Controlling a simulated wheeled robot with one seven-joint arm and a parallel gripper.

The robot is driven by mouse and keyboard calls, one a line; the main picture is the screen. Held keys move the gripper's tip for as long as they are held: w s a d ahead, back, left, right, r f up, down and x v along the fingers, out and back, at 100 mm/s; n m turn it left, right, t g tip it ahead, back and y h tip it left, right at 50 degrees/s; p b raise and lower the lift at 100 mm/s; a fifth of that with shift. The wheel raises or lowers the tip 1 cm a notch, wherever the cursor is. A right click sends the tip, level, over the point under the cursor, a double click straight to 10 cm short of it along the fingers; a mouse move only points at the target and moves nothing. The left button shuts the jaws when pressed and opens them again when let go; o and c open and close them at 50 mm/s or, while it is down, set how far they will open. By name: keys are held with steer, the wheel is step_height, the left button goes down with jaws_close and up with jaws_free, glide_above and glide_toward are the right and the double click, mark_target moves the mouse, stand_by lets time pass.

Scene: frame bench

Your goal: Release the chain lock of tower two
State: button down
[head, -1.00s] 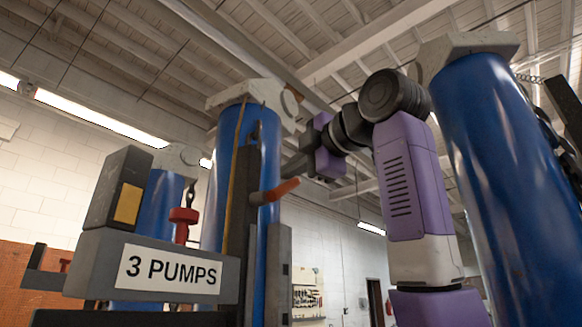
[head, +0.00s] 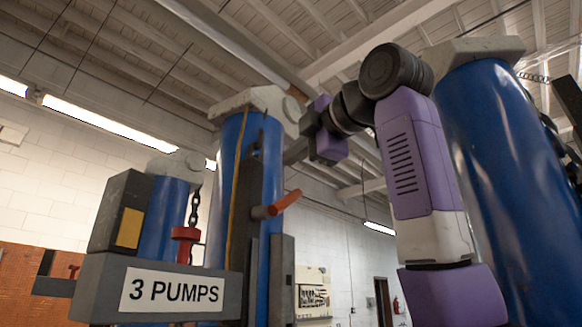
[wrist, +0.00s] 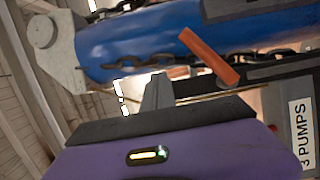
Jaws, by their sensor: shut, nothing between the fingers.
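The middle blue tower (head: 262,150) has a grey cap and a dark upright bracket on its front. An orange-red lever (head: 277,204) sticks out from the bracket, tilted up to the right. In the wrist view the same tower (wrist: 180,35) lies sideways, with a dark chain (wrist: 160,60) along it and the orange lever (wrist: 209,56) crossing in front. My gripper (head: 290,154) is shut and empty, above the lever and beside the tower below its cap. Its closed grey fingers show in the wrist view (wrist: 157,92), apart from the lever there. Which tower is number two is not marked.
A grey box with a "3 PUMPS" sign (head: 178,291) stands at the left, by a red T-handle (head: 185,238). Another blue tower (head: 510,180) rises close at the right, and a smaller one (head: 163,215) stands behind the box.

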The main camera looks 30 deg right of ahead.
steer(key=s+d+r+b, duration=0.1)
steer(key=s+r, duration=0.1)
steer(key=s, duration=0.4)
steer(key=shift+s+d+r+b, duration=0.2)
steer(key=shift+s+d+b, duration=0.1)
steer(key=shift+s, duration=0.05)
